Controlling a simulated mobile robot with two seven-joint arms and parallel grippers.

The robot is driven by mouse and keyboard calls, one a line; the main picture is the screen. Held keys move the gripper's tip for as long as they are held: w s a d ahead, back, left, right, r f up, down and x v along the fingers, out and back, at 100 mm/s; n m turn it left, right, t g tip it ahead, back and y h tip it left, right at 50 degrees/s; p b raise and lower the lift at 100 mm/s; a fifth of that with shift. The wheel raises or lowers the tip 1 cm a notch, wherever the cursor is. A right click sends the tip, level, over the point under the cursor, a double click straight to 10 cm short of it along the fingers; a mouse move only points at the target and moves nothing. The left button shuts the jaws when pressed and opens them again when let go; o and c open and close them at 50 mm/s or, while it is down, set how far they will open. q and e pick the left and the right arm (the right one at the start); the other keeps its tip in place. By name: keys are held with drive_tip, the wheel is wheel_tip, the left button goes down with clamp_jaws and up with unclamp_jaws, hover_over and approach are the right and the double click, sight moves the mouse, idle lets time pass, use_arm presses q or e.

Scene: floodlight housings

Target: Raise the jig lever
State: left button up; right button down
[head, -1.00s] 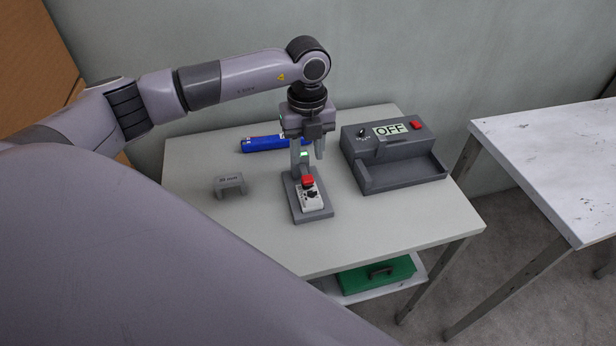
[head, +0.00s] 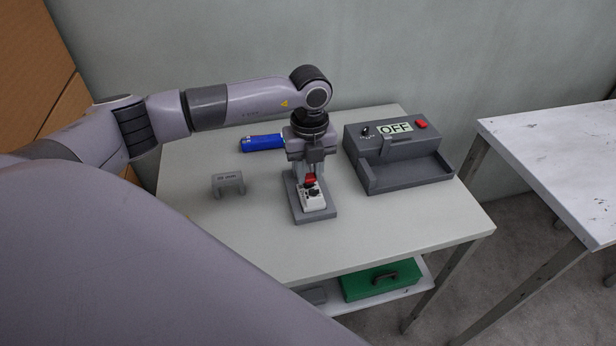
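The jig (head: 299,211) is a grey plate with a small upright, on the middle of the table. A white block (head: 313,199) with dark parts on top sits on it. A red part (head: 310,180), which looks like the lever's grip, shows just above the block. My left gripper (head: 311,176) points down over the jig with its fingertips at the red part. Its fingers overlap the jig's upright, so I cannot tell whether they are closed on the red part. My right gripper is not in view.
A grey box (head: 412,178) with an OFF display and red button stands right of the jig. A blue cylinder (head: 260,143) lies behind, and a grey bracket (head: 228,184) stands left. A green case (head: 380,280) is on the lower shelf. The table's front is clear.

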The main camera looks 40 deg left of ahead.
use_arm(q)
drive_tip(key=shift+r, duration=0.1)
idle(0.3)
drive_tip(key=shift+w+a+r+p, duration=0.15)
drive_tip(key=shift+r+p, duration=0.25)
drive_tip(key=shift+r, duration=0.15)
drive_tip(key=shift+w+a+r+p, duration=0.2)
drive_tip(key=shift+r+p, duration=0.1)
drive_tip(key=shift+r, duration=0.2)
